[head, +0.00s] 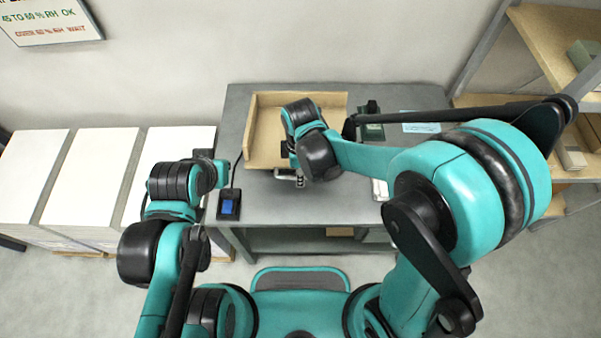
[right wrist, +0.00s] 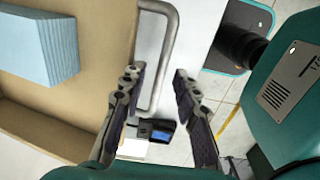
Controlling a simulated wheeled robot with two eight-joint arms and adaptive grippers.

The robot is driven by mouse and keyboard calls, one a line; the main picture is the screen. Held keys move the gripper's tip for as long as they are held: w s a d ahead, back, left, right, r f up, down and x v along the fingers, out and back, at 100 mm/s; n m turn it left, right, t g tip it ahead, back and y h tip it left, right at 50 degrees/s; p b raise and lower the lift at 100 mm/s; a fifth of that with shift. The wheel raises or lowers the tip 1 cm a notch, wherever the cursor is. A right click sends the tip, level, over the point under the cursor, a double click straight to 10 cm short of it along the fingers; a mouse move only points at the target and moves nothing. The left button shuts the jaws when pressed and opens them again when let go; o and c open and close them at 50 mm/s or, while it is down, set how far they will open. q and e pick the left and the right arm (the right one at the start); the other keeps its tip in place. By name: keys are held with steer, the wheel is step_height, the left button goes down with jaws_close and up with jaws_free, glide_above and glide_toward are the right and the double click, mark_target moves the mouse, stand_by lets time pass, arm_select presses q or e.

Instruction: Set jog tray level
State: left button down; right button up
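The jog tray (head: 263,125) is a tan, walled tray on the grey table, partly hidden behind my right arm. In the right wrist view its tan wall (right wrist: 40,128) shows at left, with a light blue paper stack (right wrist: 45,45) inside. A grey metal handle (right wrist: 165,50) stands off the tray's near side. My right gripper (right wrist: 159,71) is open, with the handle bar between its fingers in the picture, closer to the left finger; contact is unclear. In the head view the right gripper (head: 299,180) is at the tray's near edge. My left gripper (head: 206,156) is near the table's left edge, its fingers unclear.
A small black meter with a blue screen (head: 229,205) sits on the grey table (head: 330,207) at front left, with a cable. A green-black device (head: 371,124) and a light blue sheet (head: 421,128) lie at right. White paper stacks (head: 90,170) stand left; shelves (head: 555,45) stand right.

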jaws_close()
steer(key=shift+t, duration=0.6)
steer(key=f+b, duration=0.1)
steer(key=s+f+b, duration=0.1)
steer(key=f, duration=0.1)
steer(key=f+b, duration=0.1)
steer(key=shift+s+f+b, duration=0.25)
steer(key=shift+b, duration=0.1)
jaws_free()
steer(key=shift+r, duration=0.15)
